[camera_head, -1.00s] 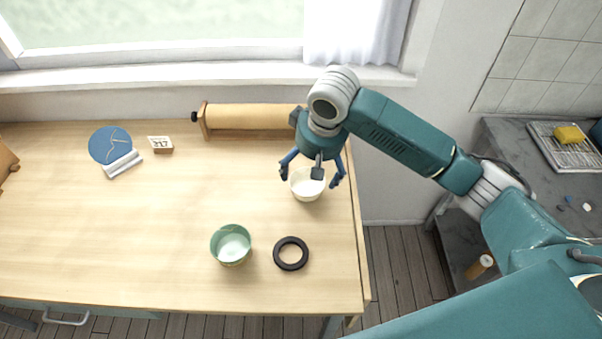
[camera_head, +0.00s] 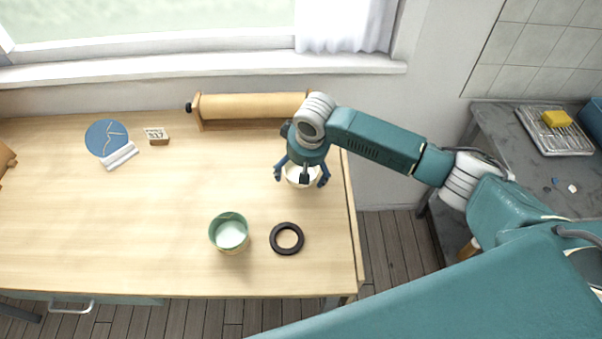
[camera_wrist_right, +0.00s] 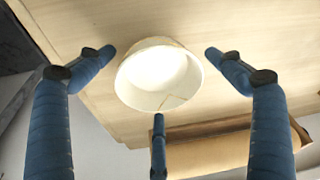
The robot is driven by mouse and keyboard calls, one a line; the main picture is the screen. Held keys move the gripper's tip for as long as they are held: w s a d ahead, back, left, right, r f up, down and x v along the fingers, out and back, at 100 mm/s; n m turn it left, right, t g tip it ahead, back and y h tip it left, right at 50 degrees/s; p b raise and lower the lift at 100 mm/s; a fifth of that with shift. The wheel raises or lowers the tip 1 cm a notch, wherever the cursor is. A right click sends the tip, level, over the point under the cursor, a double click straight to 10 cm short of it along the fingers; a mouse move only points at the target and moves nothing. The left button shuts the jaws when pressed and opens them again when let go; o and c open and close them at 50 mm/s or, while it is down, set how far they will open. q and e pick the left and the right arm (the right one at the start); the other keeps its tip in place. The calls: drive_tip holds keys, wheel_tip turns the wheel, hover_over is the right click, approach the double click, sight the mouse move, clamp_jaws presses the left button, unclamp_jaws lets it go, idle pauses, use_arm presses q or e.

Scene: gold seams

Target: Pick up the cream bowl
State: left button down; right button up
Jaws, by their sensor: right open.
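The cream bowl (camera_head: 301,176) stands upright on the wooden table (camera_head: 150,230) near its right end. In the right wrist view the cream bowl (camera_wrist_right: 158,80) shows its white inside and a thin gold seam. My right gripper (camera_head: 301,180) is directly above it, pointing down, with its fingers spread around the bowl. In the right wrist view the blue fingers of the gripper (camera_wrist_right: 160,72) are open, and gaps show between the two upper fingertips and the rim. The lower finger ends near the rim; whether it touches I cannot tell. My left gripper is not in view.
A green bowl (camera_head: 229,233) and a black ring (camera_head: 287,239) stand nearer the front edge. A paper roll (camera_head: 252,106) lies behind the cream bowl. A blue plate with gold seams (camera_head: 106,138) and a small calendar block (camera_head: 156,136) are back left. The table's middle is clear.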

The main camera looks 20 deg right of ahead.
drive_tip(key=c, duration=1.3)
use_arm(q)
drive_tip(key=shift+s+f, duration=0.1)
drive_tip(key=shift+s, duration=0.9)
